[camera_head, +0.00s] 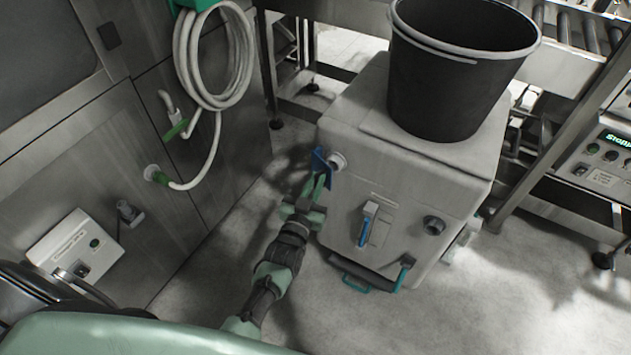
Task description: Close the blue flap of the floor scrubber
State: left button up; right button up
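The floor scrubber is a pale grey box (400,205) standing on the floor right of centre. Its small blue flap (320,165) stands out from the upper left of the front face, to the left of a round white port (337,161) that is uncovered. My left gripper (316,187) is just below the flap, close to the scrubber's left front edge. Its fingers are small and partly overlap the flap's lower end, so I cannot tell whether they touch it or how far apart they are. My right gripper is not in view.
A black bucket (450,75) stands on the scrubber. A blue handle (367,224), a dark knob (433,225) and a green-ended lever (403,272) are on its front. A coiled hose (213,60) hangs on the left wall. Steel frames stand behind. Floor at lower right is clear.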

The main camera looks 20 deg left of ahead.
pick_arm(q)
jog(key=s, duration=0.7)
jog(key=shift+s+d, duration=0.15)
jog(key=shift+s, duration=0.2)
jog(key=shift+c, duration=0.3)
jog(key=shift+s, duration=0.1)
grip_shut()
jog(key=s+a+n+y+b, duration=0.3)
jog(key=s+n, duration=0.3)
jog(key=n, duration=1.4)
jog(key=w+d+p, duration=0.2)
jog(key=w, duration=0.9)
